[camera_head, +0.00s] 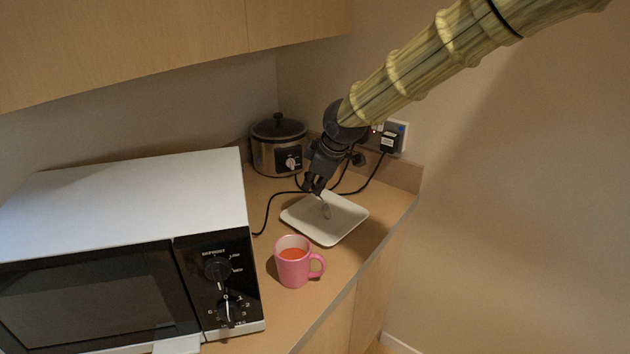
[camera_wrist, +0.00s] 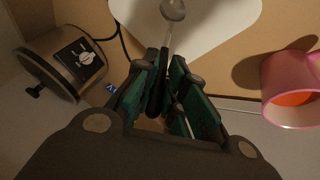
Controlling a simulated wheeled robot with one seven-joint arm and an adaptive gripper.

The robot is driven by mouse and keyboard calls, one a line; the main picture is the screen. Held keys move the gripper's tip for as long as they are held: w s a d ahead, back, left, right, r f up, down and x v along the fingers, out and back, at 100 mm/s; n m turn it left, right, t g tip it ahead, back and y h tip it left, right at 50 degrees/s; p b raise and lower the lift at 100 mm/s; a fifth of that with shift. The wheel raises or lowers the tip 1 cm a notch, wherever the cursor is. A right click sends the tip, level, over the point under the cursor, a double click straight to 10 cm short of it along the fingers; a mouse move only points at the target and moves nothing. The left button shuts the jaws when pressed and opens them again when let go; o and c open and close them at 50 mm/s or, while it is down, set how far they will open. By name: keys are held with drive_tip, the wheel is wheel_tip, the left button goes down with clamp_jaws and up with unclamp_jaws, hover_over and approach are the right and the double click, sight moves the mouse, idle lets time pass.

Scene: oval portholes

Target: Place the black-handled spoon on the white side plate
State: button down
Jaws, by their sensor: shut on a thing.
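My gripper (camera_head: 314,186) hangs over the back left part of the white side plate (camera_head: 340,229). In the wrist view my gripper (camera_wrist: 166,66) is shut on the black handle of the spoon (camera_wrist: 173,10). The spoon's bowl points away from the fingers and overlaps the plate (camera_wrist: 215,32). In the head view the spoon (camera_head: 326,209) hangs steeply down from the fingers over the plate. I cannot tell whether its tip touches the plate. The fingers hide part of the handle.
A pink mug (camera_head: 292,268) with orange-red contents stands in front of the plate. A slow cooker (camera_head: 279,147) stands behind, with black cables running past the plate. A white microwave (camera_head: 125,215) fills the left. The counter's edge lies to the right.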

drive_tip(key=c, duration=1.5)
unclamp_jaws()
drive_tip(key=shift+f, duration=0.1)
drive_tip(key=b+v, duration=0.1)
drive_tip(key=v, duration=1.1)
drive_tip(key=shift+s, duration=0.1)
